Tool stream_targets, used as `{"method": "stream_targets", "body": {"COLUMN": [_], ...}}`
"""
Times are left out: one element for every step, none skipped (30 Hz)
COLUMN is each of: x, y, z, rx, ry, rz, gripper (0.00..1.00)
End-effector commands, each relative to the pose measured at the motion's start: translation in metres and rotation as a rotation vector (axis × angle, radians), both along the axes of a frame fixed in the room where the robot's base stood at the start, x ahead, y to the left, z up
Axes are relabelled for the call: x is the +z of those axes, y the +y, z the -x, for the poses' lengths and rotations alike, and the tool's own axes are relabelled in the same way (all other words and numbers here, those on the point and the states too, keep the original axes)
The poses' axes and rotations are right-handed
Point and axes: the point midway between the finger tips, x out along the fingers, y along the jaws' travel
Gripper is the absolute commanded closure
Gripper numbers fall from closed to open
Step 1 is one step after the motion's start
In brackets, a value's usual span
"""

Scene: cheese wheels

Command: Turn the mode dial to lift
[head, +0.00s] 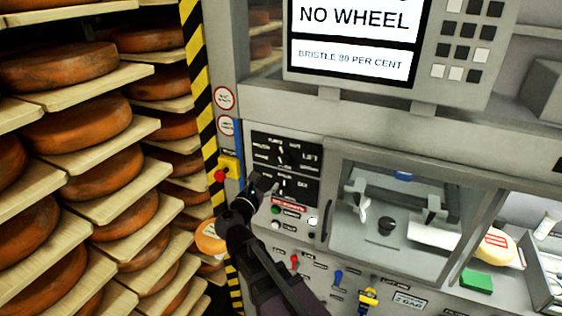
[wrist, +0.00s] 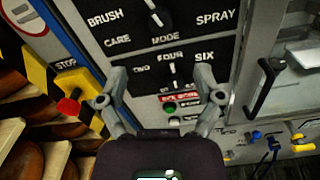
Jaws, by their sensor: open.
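The mode dial (wrist: 157,17) is a dark knob with a white pointer line on the upper black panel, with MODE printed below it. In the wrist view its pointer points roughly up, and BRUSH, CARE and SPRAY show around it; its top is cut off. My gripper also shows in the head view (head: 262,184), below and left of the mode dial.
A red stop button (head: 219,176) on a yellow box is close left of my gripper. Cheese shelves (head: 108,184) fill the left. A screen (head: 355,38) above reads NO WHEEL. Small levers (head: 338,277) stick out low on the machine. A glazed bay (head: 400,215) lies right.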

Motion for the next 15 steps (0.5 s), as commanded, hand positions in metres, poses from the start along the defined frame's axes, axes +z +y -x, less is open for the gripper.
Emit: {"method": "stream_targets", "body": {"x": [0.000, 0.000, 0.000, 0.000, 0.000, 0.000, 0.000, 0.000, 0.000, 0.000, 0.000, 0.000, 0.000, 0.000, 0.000], "y": [-0.002, -0.003, -0.005, -0.006, -0.007, -0.009, -0.010, -0.012, -0.014, -0.015, -0.017, -0.019, -0.021, -0.022, -0.024], "z": [-0.006, -0.009, -0.014, -0.018, -0.022, -0.027, -0.031, -0.035, -0.041, -0.045, -0.050, -0.056, -0.060, -0.065, -0.070], "rx": [-0.002, -0.003, -0.003, -0.002, -0.002, -0.002, -0.003, -0.003, -0.002, -0.002, -0.002, -0.003, -0.003, -0.002, -0.002], "ry": [0.000, 0.001, 0.001, 0.000, 0.000, 0.000, 0.001, 0.001, 0.000, 0.000, 0.000, 0.001, 0.001, 0.000, 0.000], "rz": [0.000, 0.000, 0.000, 0.000, 0.000, 0.000, 0.000, 0.000, 0.000, 0.000, 0.000, 0.000, 0.000, 0.000, -0.001], "gripper": [0.15, 0.15, 0.15, 0.15, 0.15, 0.15, 0.15, 0.15, 0.15, 0.15, 0.15, 0.15, 0.15, 0.15, 0.15]}}
